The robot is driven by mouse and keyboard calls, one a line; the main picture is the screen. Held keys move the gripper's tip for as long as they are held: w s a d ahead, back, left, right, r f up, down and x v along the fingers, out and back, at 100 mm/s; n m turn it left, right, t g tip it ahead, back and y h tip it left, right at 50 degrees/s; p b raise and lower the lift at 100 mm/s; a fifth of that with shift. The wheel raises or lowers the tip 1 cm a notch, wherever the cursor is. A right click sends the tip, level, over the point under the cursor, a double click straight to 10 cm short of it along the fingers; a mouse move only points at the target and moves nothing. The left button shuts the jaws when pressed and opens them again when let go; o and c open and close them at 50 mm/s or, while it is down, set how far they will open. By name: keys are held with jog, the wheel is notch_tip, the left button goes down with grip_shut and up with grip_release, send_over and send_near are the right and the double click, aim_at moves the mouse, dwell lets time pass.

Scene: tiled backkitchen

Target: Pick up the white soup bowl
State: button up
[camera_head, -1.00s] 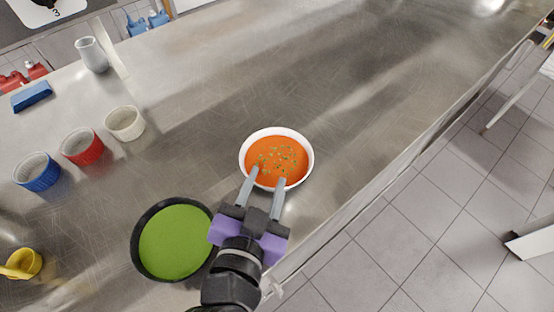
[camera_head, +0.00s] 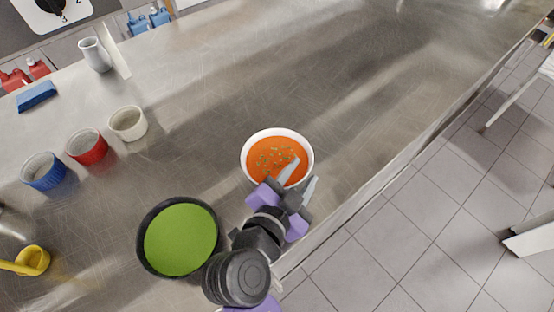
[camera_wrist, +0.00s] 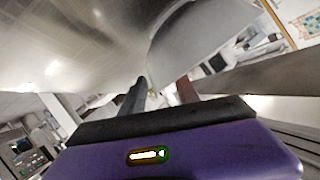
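The white soup bowl (camera_head: 247,173) stands on the metal counter, filled with orange soup and green bits. My gripper (camera_head: 304,170) is at its lower right rim in the head view. One finger reaches over the soup and the other is outside the rim. The fingers are apart. In the wrist view my gripper (camera_wrist: 162,80) shows both fingers spread, with the pale curved bowl wall (camera_wrist: 200,38) just beyond them. I cannot tell whether either finger touches the bowl.
A dark bowl of green soup (camera_head: 143,263) stands left of my arm. White (camera_head: 128,124), red (camera_head: 87,147) and blue (camera_head: 44,172) ramekins and a yellow cup (camera_head: 34,261) are farther left. The counter's edge (camera_head: 400,155) runs close on the right. The counter beyond the bowl is clear.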

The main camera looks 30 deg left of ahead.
jog(key=shift+w+f, duration=0.15)
jog(key=shift+w, duration=0.1)
grip_shut()
jog(key=shift+s+f, duration=0.2)
jog(key=shift+f, duration=0.1)
dwell(0.9)
jog(key=shift+r, duration=0.1)
